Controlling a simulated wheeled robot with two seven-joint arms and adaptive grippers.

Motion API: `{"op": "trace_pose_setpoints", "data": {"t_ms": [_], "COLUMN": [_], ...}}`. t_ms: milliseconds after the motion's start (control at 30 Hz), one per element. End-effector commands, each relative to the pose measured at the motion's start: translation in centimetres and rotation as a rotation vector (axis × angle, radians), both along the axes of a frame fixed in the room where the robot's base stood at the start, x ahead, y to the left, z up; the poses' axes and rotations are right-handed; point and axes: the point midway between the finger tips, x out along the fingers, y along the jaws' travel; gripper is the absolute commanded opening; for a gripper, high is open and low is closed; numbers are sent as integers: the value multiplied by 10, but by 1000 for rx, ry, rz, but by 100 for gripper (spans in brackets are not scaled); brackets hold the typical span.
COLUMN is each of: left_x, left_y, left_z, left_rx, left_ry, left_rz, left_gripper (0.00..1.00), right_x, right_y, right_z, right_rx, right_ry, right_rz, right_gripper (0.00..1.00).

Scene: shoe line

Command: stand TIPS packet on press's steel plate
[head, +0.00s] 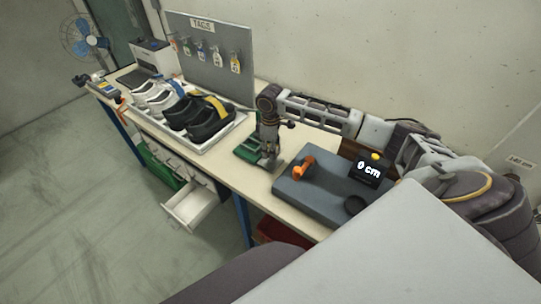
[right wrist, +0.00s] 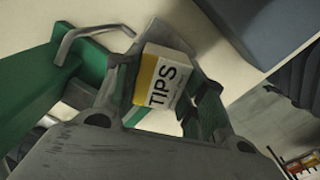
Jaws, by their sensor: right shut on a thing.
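The TIPS packet (right wrist: 160,84), a small white and yellow box, sits between the fingers of my right gripper (right wrist: 152,88) in the right wrist view. My right gripper is shut on it. The green press (head: 246,151) stands on the bench in the head view, and my right gripper (head: 268,162) is right beside or over it. Green press parts (right wrist: 38,92) and a bent steel bar (right wrist: 92,32) show around the fingers in the right wrist view. I cannot make out the steel plate clearly, nor whether the packet touches it. My left gripper is not in view.
An open drawer (head: 190,208) juts out below.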

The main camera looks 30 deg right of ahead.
Motion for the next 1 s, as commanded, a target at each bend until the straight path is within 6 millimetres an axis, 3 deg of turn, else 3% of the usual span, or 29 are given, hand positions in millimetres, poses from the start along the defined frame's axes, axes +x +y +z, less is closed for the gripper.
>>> {"op": "trace_pose_setpoints", "data": {"t_ms": [300,800,833,1000], "left_x": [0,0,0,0], "left_y": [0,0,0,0], "left_z": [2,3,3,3], "left_rx": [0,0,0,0], "left_ry": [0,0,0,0], "left_rz": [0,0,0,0], "left_gripper": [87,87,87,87], "right_x": [0,0,0,0], "right_y": [0,0,0,0], "right_z": [-35,-40,-41,-41], "right_rx": [0,0,-1,0], "right_ry": [0,0,1,0], "right_rz": [0,0,0,0], "right_gripper": [14,14,42,62]}}
